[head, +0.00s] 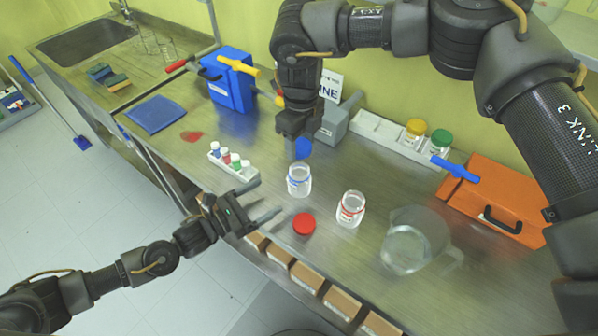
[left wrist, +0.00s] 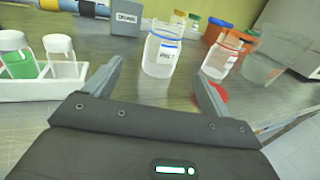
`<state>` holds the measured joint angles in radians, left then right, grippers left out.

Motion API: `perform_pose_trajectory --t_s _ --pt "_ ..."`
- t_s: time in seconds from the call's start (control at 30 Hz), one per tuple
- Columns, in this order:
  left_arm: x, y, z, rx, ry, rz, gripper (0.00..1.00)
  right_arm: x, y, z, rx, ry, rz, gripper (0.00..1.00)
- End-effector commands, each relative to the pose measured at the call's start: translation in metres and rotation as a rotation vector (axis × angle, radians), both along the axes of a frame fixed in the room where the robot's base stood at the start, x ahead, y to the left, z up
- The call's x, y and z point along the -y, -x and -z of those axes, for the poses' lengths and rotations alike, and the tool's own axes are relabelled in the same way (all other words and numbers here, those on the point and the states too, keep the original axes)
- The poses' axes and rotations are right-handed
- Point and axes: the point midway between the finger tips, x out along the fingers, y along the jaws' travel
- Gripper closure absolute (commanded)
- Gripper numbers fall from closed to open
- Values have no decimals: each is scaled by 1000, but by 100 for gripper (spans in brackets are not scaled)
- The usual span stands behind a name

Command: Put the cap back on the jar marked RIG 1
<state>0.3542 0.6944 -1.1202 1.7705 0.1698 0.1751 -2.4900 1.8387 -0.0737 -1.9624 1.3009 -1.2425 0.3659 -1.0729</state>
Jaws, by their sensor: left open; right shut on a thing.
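A clear jar with a blue band (head: 299,181) stands open on the bench; in the left wrist view it (left wrist: 162,50) appears between my fingertips, ahead of them. An open jar with a red band (head: 350,209) stands to its right. The jar labels are too small to read. My right gripper (head: 297,138) is shut on a blue cap (head: 304,149), above and behind the blue-banded jar, apart from it. A red cap (head: 304,224) lies on the bench in front of the jars. My left gripper (head: 268,198) is open and empty, just left of the blue-banded jar.
A clear jug (head: 408,244) stands right of the jars. A white rack with small capped vials (head: 232,161) is behind my left gripper. Yellow-capped (head: 415,131) and green-capped (head: 440,142) jars stand at the back. An orange box (head: 494,206) is at right, a blue one (head: 230,90) at back left.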

Motion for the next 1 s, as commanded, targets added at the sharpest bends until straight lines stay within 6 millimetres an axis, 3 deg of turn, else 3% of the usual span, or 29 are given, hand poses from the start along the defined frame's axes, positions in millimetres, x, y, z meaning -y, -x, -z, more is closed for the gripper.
perform_pose_trajectory --t_s 0.37,1.0 --pt "8 -5 0 -1 3 0 17 0 0 0 0 0 -2 69" --pt "88 -64 1 -2 2 -1 17 0 0 0 0 0 -2 69"
